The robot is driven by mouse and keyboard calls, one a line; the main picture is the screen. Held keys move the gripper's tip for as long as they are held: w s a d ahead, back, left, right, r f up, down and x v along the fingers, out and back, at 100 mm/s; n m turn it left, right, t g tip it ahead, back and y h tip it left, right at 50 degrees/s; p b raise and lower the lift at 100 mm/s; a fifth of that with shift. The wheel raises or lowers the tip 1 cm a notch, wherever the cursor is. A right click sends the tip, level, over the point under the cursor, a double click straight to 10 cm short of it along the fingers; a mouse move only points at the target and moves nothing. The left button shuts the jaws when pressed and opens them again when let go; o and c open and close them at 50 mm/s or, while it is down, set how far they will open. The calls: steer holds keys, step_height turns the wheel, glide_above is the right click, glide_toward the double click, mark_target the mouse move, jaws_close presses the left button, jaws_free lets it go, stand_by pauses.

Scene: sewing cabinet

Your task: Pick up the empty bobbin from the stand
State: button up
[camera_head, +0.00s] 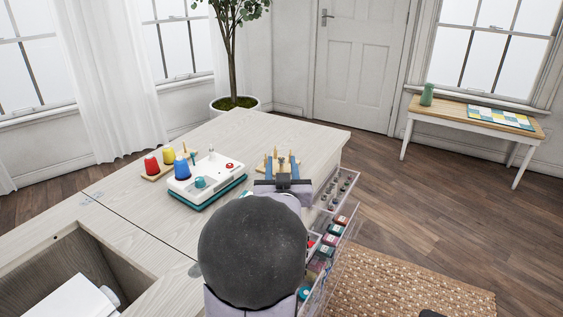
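A small wooden stand (281,160) with several upright pegs is on the cabinet top near its right edge. My gripper (281,170) is at the near side of this stand. Its two blue fingers are spread apart, one toward the left and one toward the right, with pegs showing between and beyond them. I see nothing held between the fingers. No empty bobbin can be made out on the stand; the fingers and my arm cover its near part.
A white and teal machine (205,180) and a wooden rack (150,177) with red, yellow and blue spools are to the left. Open clear drawers (343,188) with small parts stick out at the right. An opening (60,265) is at the front left. The cabinet's far top is clear.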

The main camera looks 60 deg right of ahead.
jaws_close()
steer(key=shift+r, duration=0.1)
stand_by(0.3)
